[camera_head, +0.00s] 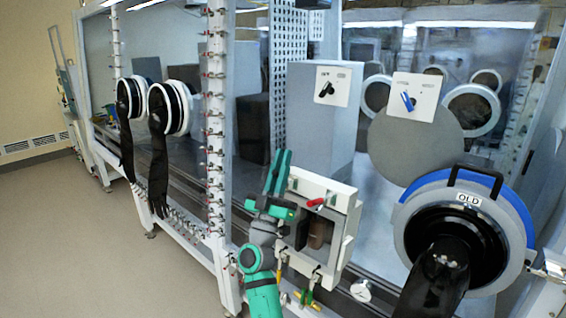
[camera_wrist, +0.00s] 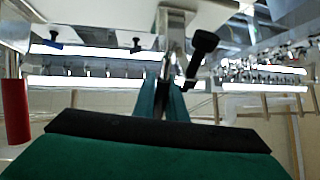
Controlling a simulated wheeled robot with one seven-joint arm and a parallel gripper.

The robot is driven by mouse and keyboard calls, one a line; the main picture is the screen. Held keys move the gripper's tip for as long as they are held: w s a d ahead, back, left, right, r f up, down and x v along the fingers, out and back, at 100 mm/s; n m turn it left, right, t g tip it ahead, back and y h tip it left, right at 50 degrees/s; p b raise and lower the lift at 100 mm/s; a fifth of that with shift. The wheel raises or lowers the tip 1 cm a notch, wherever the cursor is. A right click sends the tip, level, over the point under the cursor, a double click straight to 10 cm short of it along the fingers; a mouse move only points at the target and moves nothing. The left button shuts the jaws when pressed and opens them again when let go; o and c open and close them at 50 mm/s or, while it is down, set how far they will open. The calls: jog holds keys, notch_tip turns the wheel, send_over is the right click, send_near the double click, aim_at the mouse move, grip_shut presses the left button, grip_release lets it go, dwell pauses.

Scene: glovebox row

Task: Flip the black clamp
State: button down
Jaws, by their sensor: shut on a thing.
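My gripper (camera_head: 278,172) is at the upper left corner of a small white box-like port (camera_head: 330,190), its green fingers pointing up. In the wrist view my gripper (camera_wrist: 171,98) is shut, with its fingers closed at the lower end of a shiny metal piece. In the head view I cannot make out the black clamp behind my gripper.
A red-handled clamp (camera_head: 316,203) sits on the port's top edge, close to my gripper. A round port marked OLD (camera_head: 468,199) with a black glove stands at right. Panels with a black switch (camera_head: 325,88) and a blue switch (camera_head: 408,101) are above. Floor (camera_head: 70,240) at left is clear.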

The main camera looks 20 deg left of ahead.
jog(key=c, duration=1.8)
grip_release()
jog(key=shift+f, duration=0.1)
jog(key=v, duration=1)
jog(key=shift+s+f, duration=0.25)
jog(key=shift+a, duration=0.1)
